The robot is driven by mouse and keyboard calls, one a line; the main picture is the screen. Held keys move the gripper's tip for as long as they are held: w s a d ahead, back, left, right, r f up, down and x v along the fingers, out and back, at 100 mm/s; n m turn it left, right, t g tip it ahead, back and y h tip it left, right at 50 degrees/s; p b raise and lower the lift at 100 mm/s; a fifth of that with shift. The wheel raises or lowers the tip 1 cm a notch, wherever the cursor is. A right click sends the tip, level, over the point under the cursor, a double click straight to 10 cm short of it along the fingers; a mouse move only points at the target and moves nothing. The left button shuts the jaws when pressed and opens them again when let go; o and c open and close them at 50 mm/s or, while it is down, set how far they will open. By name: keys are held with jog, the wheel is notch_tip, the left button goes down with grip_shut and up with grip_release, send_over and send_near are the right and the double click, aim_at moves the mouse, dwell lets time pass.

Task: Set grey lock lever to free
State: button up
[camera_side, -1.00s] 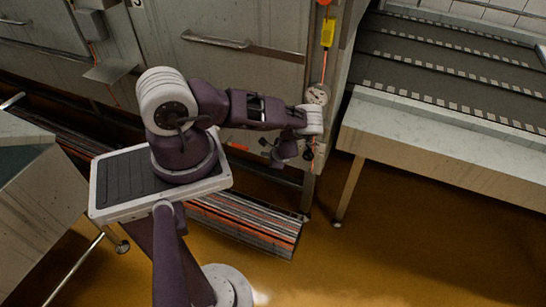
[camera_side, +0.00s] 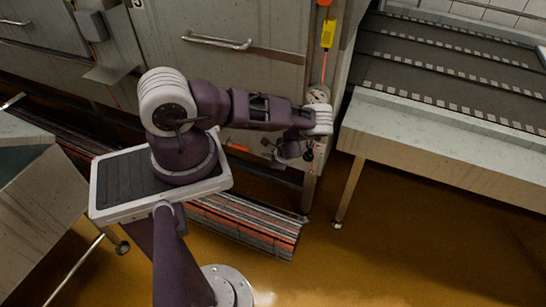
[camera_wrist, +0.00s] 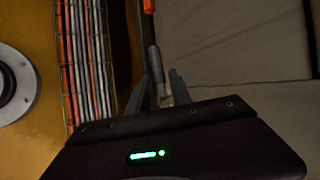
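In the wrist view the two fingers of my gripper (camera_wrist: 161,84) stand apart. A slim bar with a grey lower part (camera_wrist: 153,58) and a dark upper part runs down to between them. This bar may be the grey lock lever; I cannot tell its setting. I see no clear contact between bar and fingers. In the side view my gripper (camera_side: 307,151) is by the narrow post at the right end of the steel cabinet. The lever cannot be made out there; my wrist and gripper cover that part.
A yellow tag (camera_side: 326,34) hangs higher on the post. The steel cabinet (camera_side: 270,75) is behind my arm. A conveyor table (camera_side: 440,145) stands to the right.

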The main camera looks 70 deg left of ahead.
jog(key=v, duration=0.4)
jog(key=shift+d+r, duration=0.2)
jog(key=shift+r, duration=0.1)
